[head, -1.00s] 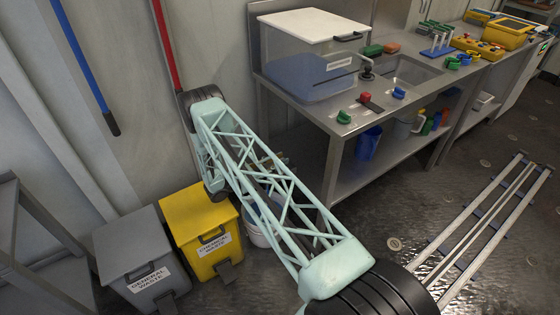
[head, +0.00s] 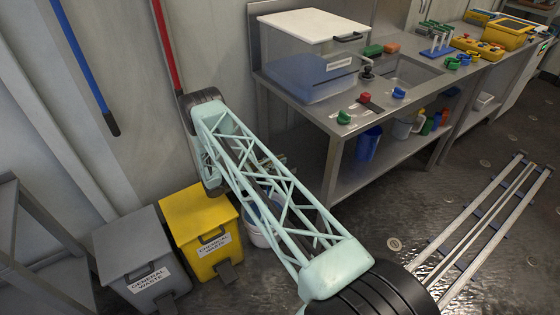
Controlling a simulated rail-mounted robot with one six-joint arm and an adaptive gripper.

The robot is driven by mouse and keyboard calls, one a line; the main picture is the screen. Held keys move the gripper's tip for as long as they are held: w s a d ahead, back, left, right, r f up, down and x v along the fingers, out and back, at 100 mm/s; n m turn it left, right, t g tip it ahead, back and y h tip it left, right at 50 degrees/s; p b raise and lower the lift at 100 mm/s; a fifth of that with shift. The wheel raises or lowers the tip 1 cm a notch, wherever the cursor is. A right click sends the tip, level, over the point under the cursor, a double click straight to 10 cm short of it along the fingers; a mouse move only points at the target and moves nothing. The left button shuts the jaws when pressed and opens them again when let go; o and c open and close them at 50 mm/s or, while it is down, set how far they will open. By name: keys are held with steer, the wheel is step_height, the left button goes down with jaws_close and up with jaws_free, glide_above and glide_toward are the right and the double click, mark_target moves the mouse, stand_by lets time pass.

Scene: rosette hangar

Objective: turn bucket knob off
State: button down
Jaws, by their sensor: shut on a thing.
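A white bucket (head: 257,238) with blue contents stands on the floor behind my lattice arm, right of the yellow bin. My arm covers much of it. A small metallic fitting (head: 281,160) shows in part just above the bucket, behind the lattice. I cannot tell whether it is the knob or its tap. My gripper is hidden behind my own arm links, so its fingers and what they touch do not show.
A yellow chemical waste bin (head: 200,240) and a grey general waste bin (head: 140,262) stand left of the bucket. A steel sink bench (head: 318,112) with coloured knobs stands to the right. A floor rail (head: 480,225) runs at the right.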

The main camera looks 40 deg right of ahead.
steer(key=shift+m+g, duration=0.3)
steer(key=shift+m+g+y, duration=0.7)
steer(key=shift+m+g, duration=0.3)
steer(key=shift+g, duration=0.5)
steer(key=shift+m+g+y, duration=0.7)
steer(key=shift+m+g, duration=0.3)
steer(key=shift+g, duration=0.5)
steer(key=shift+s+m+g+y, duration=0.1)
steer(key=shift+m+g+y, duration=1.6)
steer(key=shift+g+y, duration=0.2)
steer(key=c, duration=2.7)
jaws_free()
steer(key=shift+c, duration=0.2)
steer(key=shift+r, duration=0.2)
steer(key=shift+r, duration=4.75)
